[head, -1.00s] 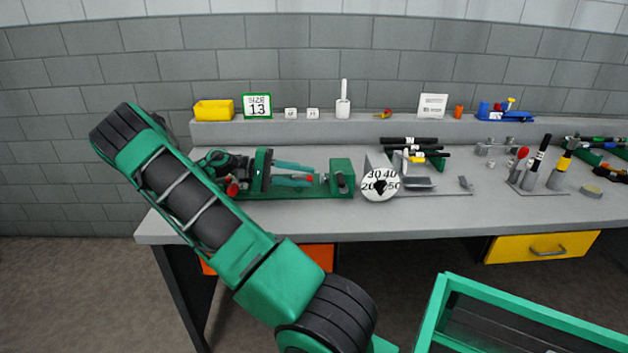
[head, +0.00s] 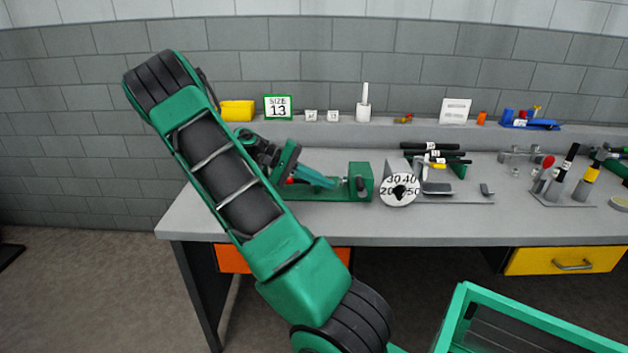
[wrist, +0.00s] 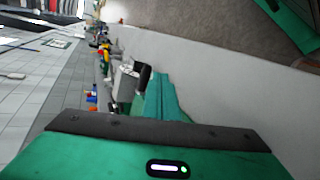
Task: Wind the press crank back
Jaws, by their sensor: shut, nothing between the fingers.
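The press stands at the left of the bench, with a green base and a green end block (head: 360,182) that has a dark round part on its face. A small red piece (head: 291,181), possibly the crank's knob, shows beside my gripper. My arm and wrist cover the left of the press, so the crank's angle cannot be made out. My gripper (head: 326,181) is tilted down to the right over the base, its teal fingers shut and empty. In the wrist view the fingers (wrist: 160,95) are together, pointing toward the bench things; contact with the press cannot be told.
A white dial plate (head: 398,192) with numbers stands just right of the press. Black-handled tools (head: 432,152) lie behind it. A "SIZE 13" card (head: 278,107) and a yellow bin (head: 238,110) sit on the back ledge. A green-framed cart (head: 455,320) is at lower right.

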